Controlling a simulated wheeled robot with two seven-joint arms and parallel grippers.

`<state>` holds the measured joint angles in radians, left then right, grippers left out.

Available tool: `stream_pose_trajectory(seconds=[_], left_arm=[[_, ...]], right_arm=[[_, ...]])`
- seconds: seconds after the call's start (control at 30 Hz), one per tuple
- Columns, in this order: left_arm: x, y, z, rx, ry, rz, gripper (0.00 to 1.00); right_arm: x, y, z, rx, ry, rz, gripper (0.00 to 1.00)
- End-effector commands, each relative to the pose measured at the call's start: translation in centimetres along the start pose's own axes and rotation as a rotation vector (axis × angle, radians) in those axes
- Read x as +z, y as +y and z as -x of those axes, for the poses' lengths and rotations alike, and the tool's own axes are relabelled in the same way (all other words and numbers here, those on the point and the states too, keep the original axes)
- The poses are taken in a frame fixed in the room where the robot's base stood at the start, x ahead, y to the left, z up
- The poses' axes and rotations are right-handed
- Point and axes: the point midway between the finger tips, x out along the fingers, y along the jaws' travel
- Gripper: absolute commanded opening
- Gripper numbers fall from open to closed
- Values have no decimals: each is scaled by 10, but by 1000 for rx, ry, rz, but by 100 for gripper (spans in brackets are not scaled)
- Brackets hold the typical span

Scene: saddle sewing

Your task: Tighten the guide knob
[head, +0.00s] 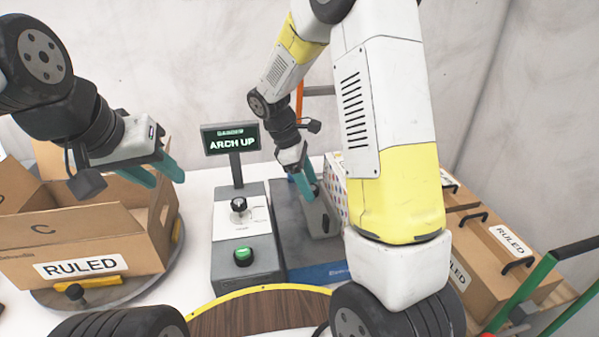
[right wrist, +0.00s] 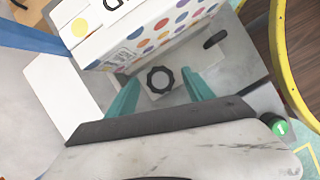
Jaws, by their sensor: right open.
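The guide knob (right wrist: 160,80), black with a lobed rim, sits on a grey plate in the right wrist view. My right gripper (right wrist: 158,92) is open, with one teal finger on each side of the knob and a visible gap to each. In the head view my right gripper (head: 307,187) points down at the grey machine (head: 289,225), and its fingers partly hide the knob. My left gripper (head: 160,175) is open and empty, held above the open cardboard box at the left.
A dotted white box (right wrist: 150,30) is close beside the knob. RULED boxes (head: 80,264) stand at both sides.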

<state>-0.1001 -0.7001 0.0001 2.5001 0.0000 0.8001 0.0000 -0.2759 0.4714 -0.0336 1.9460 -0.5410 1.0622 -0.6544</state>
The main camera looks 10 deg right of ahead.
Motion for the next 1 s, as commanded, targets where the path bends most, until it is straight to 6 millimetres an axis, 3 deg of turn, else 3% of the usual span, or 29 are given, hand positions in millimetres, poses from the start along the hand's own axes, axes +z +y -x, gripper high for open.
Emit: stream_pose_trajectory(seconds=[0.3, 0.6, 0.73, 1.0], left_arm=[[0, 0, 0, 0, 0, 0, 36], [0, 0, 0, 0, 0, 0, 36], [0, 0, 0, 0, 0, 0, 36], [0, 0, 0, 0, 0, 0, 36]], right_arm=[[0, 0, -3, 0, 0, -1, 59], [0, 0, -3, 1, 1, -1, 0], [0, 1, -3, -18, 1, -46, 0], [1, 3, -3, -146, 1, -356, 0]])
